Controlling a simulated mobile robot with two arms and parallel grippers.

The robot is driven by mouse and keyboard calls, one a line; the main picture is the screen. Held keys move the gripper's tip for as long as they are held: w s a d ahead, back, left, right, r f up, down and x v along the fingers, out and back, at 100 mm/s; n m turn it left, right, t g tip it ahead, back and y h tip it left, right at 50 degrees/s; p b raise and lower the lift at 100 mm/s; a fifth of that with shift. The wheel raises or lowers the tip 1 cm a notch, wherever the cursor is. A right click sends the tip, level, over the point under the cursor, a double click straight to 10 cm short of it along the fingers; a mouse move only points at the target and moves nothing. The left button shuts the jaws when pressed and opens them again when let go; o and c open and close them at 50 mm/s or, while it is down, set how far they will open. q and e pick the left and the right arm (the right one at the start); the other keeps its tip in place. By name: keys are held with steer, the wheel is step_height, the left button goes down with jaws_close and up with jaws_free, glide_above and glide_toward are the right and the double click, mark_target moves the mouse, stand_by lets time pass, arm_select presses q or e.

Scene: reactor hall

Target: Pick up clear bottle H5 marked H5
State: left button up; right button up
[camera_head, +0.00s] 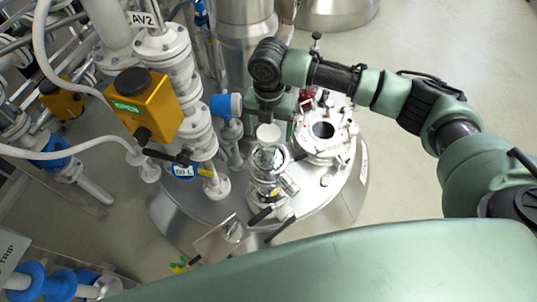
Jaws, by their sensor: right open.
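No mark H5 can be read in the head view, so I cannot say for sure which thing is the clear bottle. A clear, shiny, glass-like piece (268,158) with a round white top stands near the middle of the steel vessel lid; I cannot tell if it is a bottle or a fitting. My right gripper (270,118) hangs from the wrist just behind this white top. It is open, its fingers are mostly hidden, and I see nothing held in it. My left gripper is not in view.
The vessel lid (190,215) carries a round port (322,131) on the right and a white flanged valve stack (176,65) with a yellow box (144,105) on the left. A blue-capped instrument (226,106) stands left of my gripper. Open floor (420,190) lies to the right.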

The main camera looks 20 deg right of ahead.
step_height(320, 180, down, 5)
steer(key=shift+w+r+p, duration=0.15)
steer(key=shift+p, duration=0.75)
steer(key=shift+f, duration=0.4)
jaws_close()
